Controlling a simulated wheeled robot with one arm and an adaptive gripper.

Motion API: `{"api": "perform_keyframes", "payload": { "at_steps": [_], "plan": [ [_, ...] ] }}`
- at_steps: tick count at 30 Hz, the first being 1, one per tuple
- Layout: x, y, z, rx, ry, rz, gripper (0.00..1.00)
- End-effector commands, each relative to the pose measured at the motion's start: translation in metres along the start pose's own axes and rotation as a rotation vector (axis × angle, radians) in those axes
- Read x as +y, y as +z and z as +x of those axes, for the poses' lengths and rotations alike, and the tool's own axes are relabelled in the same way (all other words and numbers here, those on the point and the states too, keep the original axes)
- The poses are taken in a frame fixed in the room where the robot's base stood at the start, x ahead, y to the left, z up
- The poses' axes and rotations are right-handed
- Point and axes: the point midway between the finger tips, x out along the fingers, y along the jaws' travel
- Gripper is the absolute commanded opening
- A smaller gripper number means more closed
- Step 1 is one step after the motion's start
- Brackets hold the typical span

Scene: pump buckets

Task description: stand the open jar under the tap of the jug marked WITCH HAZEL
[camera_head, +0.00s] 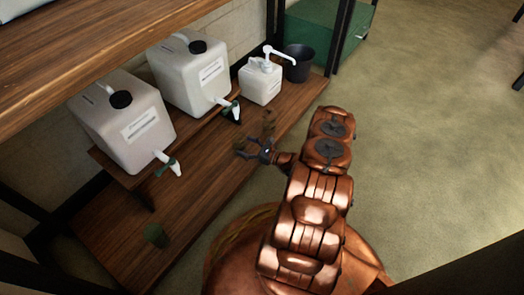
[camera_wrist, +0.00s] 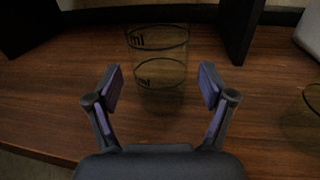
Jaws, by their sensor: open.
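A clear jar with "ml" markings (camera_wrist: 157,60) stands upright on the wooden board in the wrist view. My gripper (camera_wrist: 155,85) is open, its fingertips to either side of the jar's near face; contact cannot be told. In the head view my gripper (camera_head: 246,150) is low at the board's front edge, below the middle jug's tap. Two white jugs stand on a raised shelf: a left jug (camera_head: 110,110) with a tap (camera_head: 172,166), and a middle jug (camera_head: 180,85) with a tap (camera_head: 230,104). Their labels are too small to read.
Another clear vessel (camera_wrist: 308,105) is at the wrist view's right edge. A white pump bottle (camera_head: 260,83) and dark bucket (camera_head: 298,64) are right of the jugs. Floor at right is clear.

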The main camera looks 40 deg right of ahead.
Motion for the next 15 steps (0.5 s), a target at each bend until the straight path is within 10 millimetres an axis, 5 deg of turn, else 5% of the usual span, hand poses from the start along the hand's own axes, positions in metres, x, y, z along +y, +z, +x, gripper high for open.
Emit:
{"api": "perform_keyframes", "payload": {
  "at_steps": [15],
  "plan": [
    [0.000, 0.002, -0.077, -0.001, 0.000, -0.001, 0.82]
  ]
}}
